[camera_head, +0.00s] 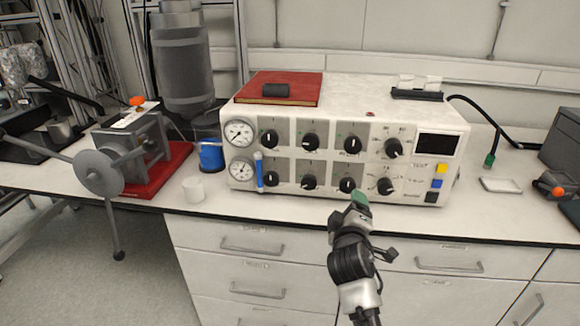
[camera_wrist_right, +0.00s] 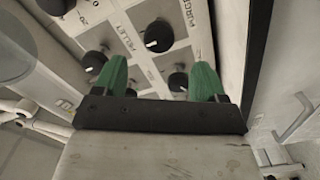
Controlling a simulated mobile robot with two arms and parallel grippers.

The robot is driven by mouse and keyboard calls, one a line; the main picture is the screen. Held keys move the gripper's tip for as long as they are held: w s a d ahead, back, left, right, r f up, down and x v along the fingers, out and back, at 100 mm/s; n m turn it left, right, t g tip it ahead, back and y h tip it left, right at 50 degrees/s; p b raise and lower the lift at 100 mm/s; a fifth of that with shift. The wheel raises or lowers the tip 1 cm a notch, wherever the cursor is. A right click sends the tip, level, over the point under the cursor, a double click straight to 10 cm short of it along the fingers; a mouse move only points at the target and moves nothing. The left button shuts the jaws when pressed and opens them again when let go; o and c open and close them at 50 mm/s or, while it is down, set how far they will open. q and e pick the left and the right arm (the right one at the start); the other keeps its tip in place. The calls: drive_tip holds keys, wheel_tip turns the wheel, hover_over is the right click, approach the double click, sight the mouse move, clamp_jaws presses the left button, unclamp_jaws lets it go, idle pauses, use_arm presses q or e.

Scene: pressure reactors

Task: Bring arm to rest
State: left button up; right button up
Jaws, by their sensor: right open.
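My right gripper (camera_head: 360,198) comes up from the bottom of the head view and stands at the lower front of the white control box (camera_head: 225,190), near its bottom row of knobs. In the right wrist view its two green fingertips (camera_wrist_right: 161,80) are apart, with nothing held between them. Black knobs of the panel, one of them a black knob (camera_wrist_right: 159,36), show beyond the fingers. I cannot tell whether a fingertip touches the panel. My left gripper is in neither view.
The box stands on a white bench (camera_head: 480,220) above drawers (camera_head: 252,245). A handwheel device (camera_head: 100,170) on a red base, a white cup (camera_head: 194,190) and a blue container (camera_head: 210,157) stand left. A red book (camera_head: 300,88) lies on the box. A white dish (camera_head: 501,185) lies right.

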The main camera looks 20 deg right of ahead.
drive_tip(key=s+a+f+g+y+p, duration=0.1)
drive_tip(key=a+f+g+y, duration=0.15)
drive_tip(key=f, duration=0.75)
drive_tip(key=a+f+g+y, duration=0.1)
drive_tip(key=a+f+y, duration=0.2)
drive_tip(key=f, duration=0.8)
drive_tip(key=s+a+f+g+y+p, duration=0.1)
drive_tip(key=s+a+f+g, duration=0.1)
drive_tip(key=s+f, duration=0.45)
drive_tip(key=s+a+f+g+y, duration=0.1)
drive_tip(key=s+a+f, duration=0.15)
drive_tip(key=f, duration=0.65)
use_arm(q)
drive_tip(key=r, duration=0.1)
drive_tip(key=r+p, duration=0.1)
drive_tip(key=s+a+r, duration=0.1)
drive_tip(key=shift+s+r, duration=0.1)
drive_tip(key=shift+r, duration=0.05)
use_arm(e)
drive_tip(key=s+f+m+g, duration=0.1)
drive_tip(key=s+f, duration=0.5)
drive_tip(key=s, duration=0.6)
drive_tip(key=s+a+f+m+g+y, duration=0.1)
drive_tip(key=s+f+g, duration=0.3)
drive_tip(key=s, duration=0.8)
drive_tip(key=s+f+m+g, duration=0.2)
drive_tip(key=s+f, duration=0.6)
drive_tip(key=s, duration=0.5)
drive_tip(key=shift+a+g, duration=0.3)
drive_tip(key=shift+g, duration=0.25)
